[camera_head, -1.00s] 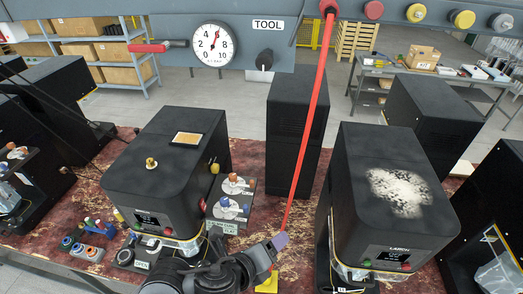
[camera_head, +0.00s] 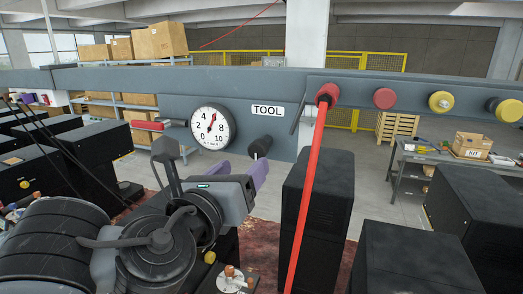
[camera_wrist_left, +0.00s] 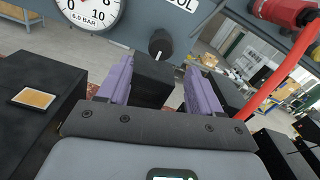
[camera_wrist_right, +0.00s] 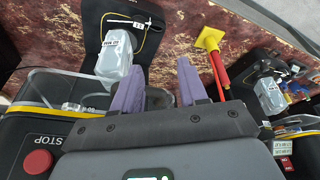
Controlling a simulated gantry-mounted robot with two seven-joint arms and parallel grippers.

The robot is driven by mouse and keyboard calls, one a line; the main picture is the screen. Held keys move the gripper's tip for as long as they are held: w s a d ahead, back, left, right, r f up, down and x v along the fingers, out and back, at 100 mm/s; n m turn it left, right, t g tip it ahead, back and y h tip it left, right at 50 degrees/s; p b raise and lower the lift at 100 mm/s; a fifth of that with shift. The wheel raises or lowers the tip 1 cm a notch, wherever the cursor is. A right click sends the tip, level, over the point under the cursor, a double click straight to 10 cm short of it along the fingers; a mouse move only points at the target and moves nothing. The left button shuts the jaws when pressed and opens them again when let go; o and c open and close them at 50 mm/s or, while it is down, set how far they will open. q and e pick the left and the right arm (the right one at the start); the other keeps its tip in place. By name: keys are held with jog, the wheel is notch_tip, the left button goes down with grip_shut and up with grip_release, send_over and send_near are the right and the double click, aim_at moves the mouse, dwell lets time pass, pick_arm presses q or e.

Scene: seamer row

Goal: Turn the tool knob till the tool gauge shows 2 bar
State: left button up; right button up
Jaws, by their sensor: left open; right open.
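The tool gauge (camera_head: 211,127) is a round white dial on the grey rail, left of the TOOL label (camera_head: 267,111). Its needle points near 6, and its readout in the left wrist view (camera_wrist_left: 92,10) says 6.0 BAR. The tool knob (camera_head: 261,147) is black and sticks out below the label; it also shows in the left wrist view (camera_wrist_left: 162,43). My left gripper (camera_head: 243,172) is open and empty, its purple fingers just below and in front of the knob, apart from it. My right gripper (camera_wrist_right: 158,68) is open and empty over the bench, outside the head view.
A red hose (camera_head: 308,200) hangs from a red coupling (camera_head: 327,95) right of the knob. A red handle (camera_head: 147,125) sits left of the gauge. Black machines stand below. A yellow-ended red tool (camera_wrist_right: 213,55) lies near my right gripper.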

aim_at(256, 154)
pick_arm(q)
jog(key=p+x, duration=0.2)
jog(key=x, duration=0.6)
jog(key=shift+w+d+r, duration=0.15)
jog(key=shift+w, duration=0.05)
jog(key=shift+p+x, duration=0.3)
jog(key=shift+x, duration=0.6)
jog(key=shift+c, duration=0.3)
jog(key=c, duration=1)
